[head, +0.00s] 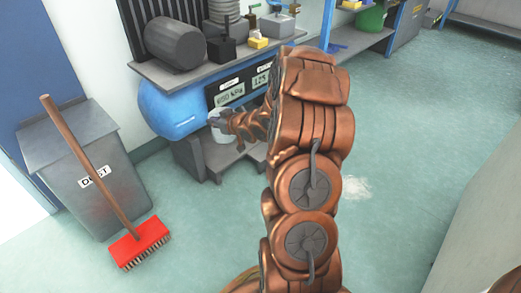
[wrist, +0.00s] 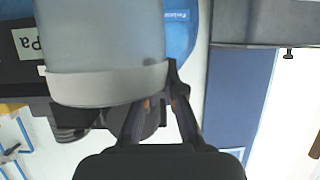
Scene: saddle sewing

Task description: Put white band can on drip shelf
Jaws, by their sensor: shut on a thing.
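The white band can (head: 219,128) is in my gripper (head: 228,121), in front of the blue tank. In the wrist view the can (wrist: 100,35) is large and grey, with a pale band around one end. The dark fingers (wrist: 158,95) are shut on it near the band. A low dark-grey shelf (head: 194,163) beneath the tank may be the drip shelf. The can appears at or just above this shelf; I cannot tell whether they touch. My arm hides part of the shelf's right side.
A blue tank (head: 177,112) and a label panel (head: 231,92) hang under the bench (head: 170,76). A grey dust bin (head: 80,150) and a red broom (head: 140,243) stand at left. The floor (head: 400,140) at right is clear.

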